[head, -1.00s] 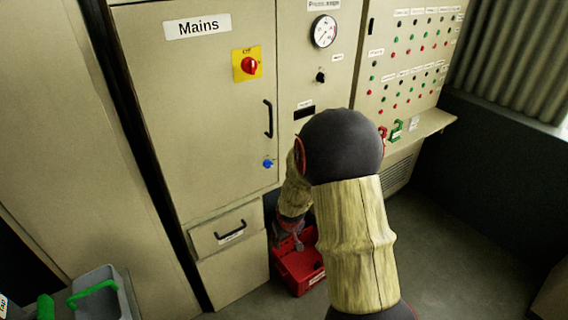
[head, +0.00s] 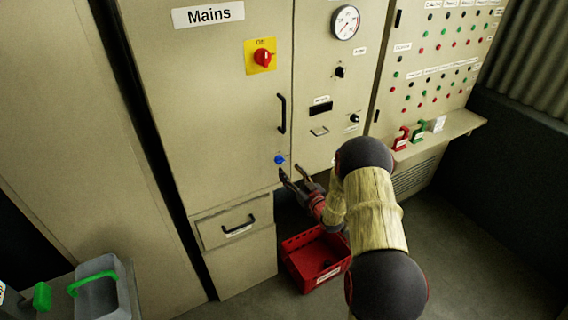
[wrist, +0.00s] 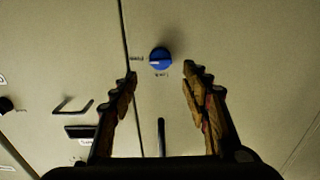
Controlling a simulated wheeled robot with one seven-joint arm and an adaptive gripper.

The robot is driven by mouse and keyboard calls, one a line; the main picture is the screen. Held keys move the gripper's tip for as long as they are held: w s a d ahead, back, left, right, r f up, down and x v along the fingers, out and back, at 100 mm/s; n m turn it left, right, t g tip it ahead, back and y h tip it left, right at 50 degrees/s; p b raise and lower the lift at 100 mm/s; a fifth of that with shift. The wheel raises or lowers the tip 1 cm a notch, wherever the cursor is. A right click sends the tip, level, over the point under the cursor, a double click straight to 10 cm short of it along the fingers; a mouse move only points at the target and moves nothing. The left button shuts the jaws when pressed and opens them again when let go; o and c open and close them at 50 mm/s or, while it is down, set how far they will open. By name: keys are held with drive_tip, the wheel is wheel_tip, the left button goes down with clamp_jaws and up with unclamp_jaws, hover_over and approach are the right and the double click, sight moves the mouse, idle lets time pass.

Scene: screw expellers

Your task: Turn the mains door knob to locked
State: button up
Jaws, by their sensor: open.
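The blue door knob (head: 279,160) is on the lower right of the Mains cabinet door (head: 215,110), below the black door handle (head: 281,113). In the wrist view the blue knob (wrist: 160,60) lies ahead of the fingertips, between their lines. Its pale pointer mark lies roughly sideways, toward a small label on its left; another label sits below it in that view. My gripper (head: 291,173) is open and empty just below and right of the knob, apart from it. In the wrist view my gripper (wrist: 160,78) shows both fingers spread wide.
A red box (head: 318,262) stands on the floor below my gripper. A drawer (head: 235,220) is under the door. A red rotary switch on a yellow plate (head: 262,57) is higher on the door. A shelf with red and green padlock-like items (head: 440,132) juts out at right.

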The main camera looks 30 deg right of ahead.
sight(282, 162)
drive_tip(key=w, duration=0.7)
drive_tip(key=shift+a+f+b, duration=0.1)
drive_tip(key=shift+a+b, duration=0.05)
drive_tip(key=shift+b, duration=0.2)
drive_tip(key=shift+c, duration=0.5)
clamp_jaws()
